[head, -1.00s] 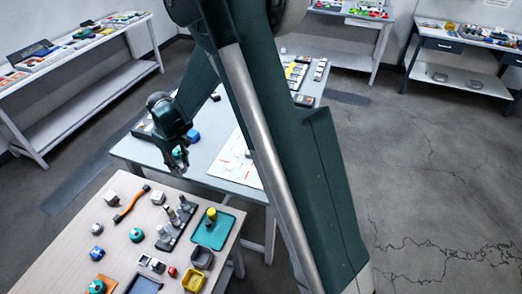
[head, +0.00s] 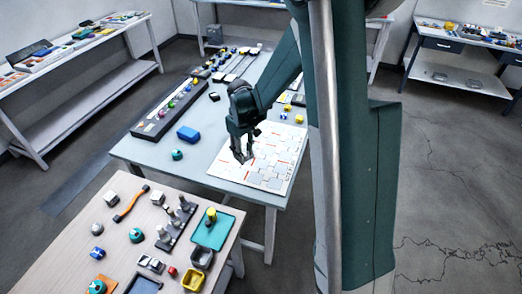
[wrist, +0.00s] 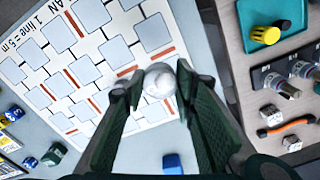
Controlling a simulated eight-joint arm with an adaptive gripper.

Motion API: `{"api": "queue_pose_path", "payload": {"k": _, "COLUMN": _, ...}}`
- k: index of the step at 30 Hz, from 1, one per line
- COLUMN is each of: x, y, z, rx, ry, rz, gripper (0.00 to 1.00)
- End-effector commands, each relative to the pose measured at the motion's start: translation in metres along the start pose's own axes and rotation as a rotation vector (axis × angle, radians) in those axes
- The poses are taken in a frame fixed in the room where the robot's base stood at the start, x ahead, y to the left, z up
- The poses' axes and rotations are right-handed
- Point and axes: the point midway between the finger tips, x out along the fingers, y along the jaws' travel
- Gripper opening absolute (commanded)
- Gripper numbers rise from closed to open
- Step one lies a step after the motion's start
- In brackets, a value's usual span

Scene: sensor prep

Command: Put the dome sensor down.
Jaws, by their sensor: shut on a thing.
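The dome sensor (wrist: 160,81), white and rounded, sits between the two fingertips of my gripper (wrist: 160,88) in the wrist view. My gripper is shut on it. In the head view my gripper (head: 243,156) points down over the left part of the white mat (head: 280,170); the dome is hard to make out there. The mat also shows in the wrist view (wrist: 108,50), with grey squares, red bars and printed text. The dome appears in front of the mat near its edge; I cannot tell its height above it.
A blue block (head: 188,133) and a teal round part (head: 177,154) stand on the blue-grey table left of the mat. A long dark rail (head: 165,112) holds coloured parts behind. The nearer wooden table (head: 120,235) carries a teal tray (head: 212,230) and several small parts.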

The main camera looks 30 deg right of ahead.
Motion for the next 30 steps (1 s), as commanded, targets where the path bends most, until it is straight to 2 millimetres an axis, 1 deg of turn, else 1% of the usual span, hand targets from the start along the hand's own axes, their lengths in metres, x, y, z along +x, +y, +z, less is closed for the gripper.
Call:
{"api": "queue_pose_path", "payload": {"k": 1, "x": -0.001, "y": 0.011, "z": 0.01, "rx": 0.018, "ry": 0.0, "rz": 0.0, "gripper": 0.16}}
{"api": "queue_pose_path", "payload": {"k": 6, "x": -0.002, "y": 0.04, "z": 0.038, "rx": 0.061, "ry": 0.0, "rz": 0.0, "gripper": 0.16}}
{"api": "queue_pose_path", "payload": {"k": 12, "x": -0.002, "y": 0.061, "z": 0.061, "rx": 0.097, "ry": 0.0, "rz": 0.0, "gripper": 0.16}}
{"api": "queue_pose_path", "payload": {"k": 18, "x": -0.003, "y": 0.07, "z": 0.071, "rx": 0.112, "ry": 0.0, "rz": 0.0, "gripper": 0.16}}
{"api": "queue_pose_path", "payload": {"k": 30, "x": -0.002, "y": 0.07, "z": 0.072, "rx": 0.112, "ry": 0.0, "rz": 0.0, "gripper": 0.16}}
